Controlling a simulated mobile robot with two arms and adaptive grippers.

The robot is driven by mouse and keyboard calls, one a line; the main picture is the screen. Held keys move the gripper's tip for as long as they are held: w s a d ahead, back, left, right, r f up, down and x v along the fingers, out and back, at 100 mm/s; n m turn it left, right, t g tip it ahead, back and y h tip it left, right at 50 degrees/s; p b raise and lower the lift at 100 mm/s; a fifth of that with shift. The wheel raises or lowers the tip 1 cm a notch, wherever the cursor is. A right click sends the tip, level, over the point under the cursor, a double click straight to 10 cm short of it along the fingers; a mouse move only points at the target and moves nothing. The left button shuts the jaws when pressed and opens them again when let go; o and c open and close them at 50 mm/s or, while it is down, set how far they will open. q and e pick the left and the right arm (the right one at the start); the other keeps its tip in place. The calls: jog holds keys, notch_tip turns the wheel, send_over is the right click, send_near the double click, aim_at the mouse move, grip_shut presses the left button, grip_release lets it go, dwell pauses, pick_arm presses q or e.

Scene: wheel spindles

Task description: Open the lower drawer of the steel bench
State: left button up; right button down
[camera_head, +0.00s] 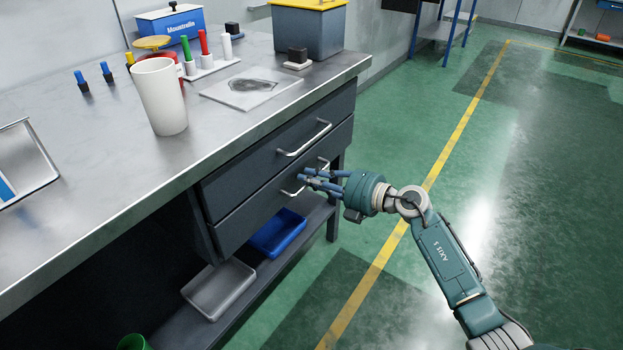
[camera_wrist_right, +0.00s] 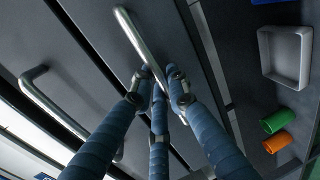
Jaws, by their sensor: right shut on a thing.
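The steel bench (camera_head: 100,140) has two dark drawers at its right end. The lower drawer (camera_head: 245,217) looks flush or nearly flush with the upper drawer (camera_head: 250,165). The lower drawer's metal handle (camera_head: 291,192) is partly hidden behind my right gripper (camera_head: 305,180). In the right wrist view, my right gripper (camera_wrist_right: 158,85) has its three blue fingers closed on this handle (camera_wrist_right: 138,38). The upper drawer's handle (camera_head: 304,139) is free and also shows in the right wrist view (camera_wrist_right: 38,90). My left gripper is not in view.
A blue tray (camera_head: 278,233) and a grey tray (camera_head: 219,289) sit on the shelf below the drawers. A white cup (camera_head: 160,96), a grey bin (camera_head: 308,30) and a plate (camera_head: 251,88) stand on the benchtop. The green floor right of the drawers is clear.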

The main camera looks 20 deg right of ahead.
jog(key=shift+s+f, duration=0.1)
jog(key=shift+s, duration=0.05)
